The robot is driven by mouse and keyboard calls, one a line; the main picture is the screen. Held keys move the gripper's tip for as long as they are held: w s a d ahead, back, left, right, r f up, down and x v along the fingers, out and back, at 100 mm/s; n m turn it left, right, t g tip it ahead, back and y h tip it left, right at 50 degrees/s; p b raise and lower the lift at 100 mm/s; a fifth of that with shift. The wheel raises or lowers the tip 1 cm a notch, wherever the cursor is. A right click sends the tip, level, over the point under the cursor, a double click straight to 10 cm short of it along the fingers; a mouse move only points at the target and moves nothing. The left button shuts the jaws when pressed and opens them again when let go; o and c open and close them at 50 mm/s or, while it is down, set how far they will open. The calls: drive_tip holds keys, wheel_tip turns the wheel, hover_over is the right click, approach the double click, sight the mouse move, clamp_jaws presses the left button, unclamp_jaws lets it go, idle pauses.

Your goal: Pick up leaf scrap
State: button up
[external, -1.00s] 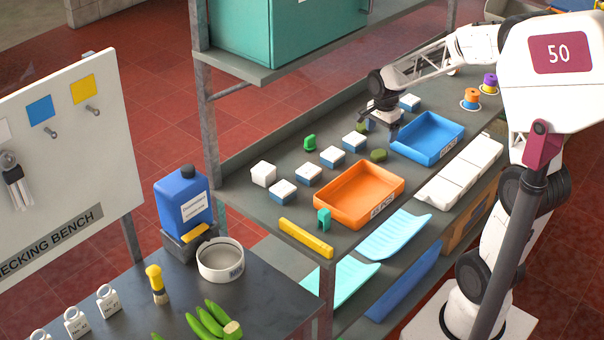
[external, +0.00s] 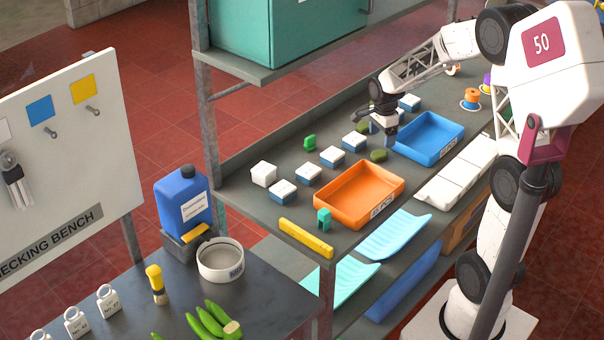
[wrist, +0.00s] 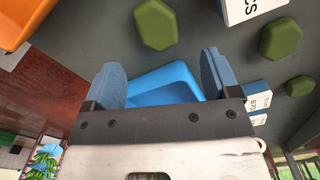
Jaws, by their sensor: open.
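Olive-green flat pieces, which look like the leaf scraps, lie on the grey shelf top. In the wrist view, one green piece (wrist: 155,24) lies beyond the fingertips, with two more at the right (wrist: 281,37) (wrist: 300,86). My gripper (external: 382,131) is open and empty above the shelf, just left of the blue tray. Its two blue-grey fingers spread apart in the wrist view (wrist: 162,78). It touches no green piece that I can see.
The blue tray (external: 458,131) and orange tray (external: 344,210) stand along the shelf's front. Several white-and-blue blocks (external: 332,157) stand in a row behind them. A bright green item (external: 310,142) stands near the back edge. Bare shelf lies between these.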

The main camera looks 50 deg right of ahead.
sight(381, 152)
drive_tip(key=shift+f, duration=0.55)
drive_tip(key=shift+f, duration=2.6)
drive_tip(key=c, duration=1)
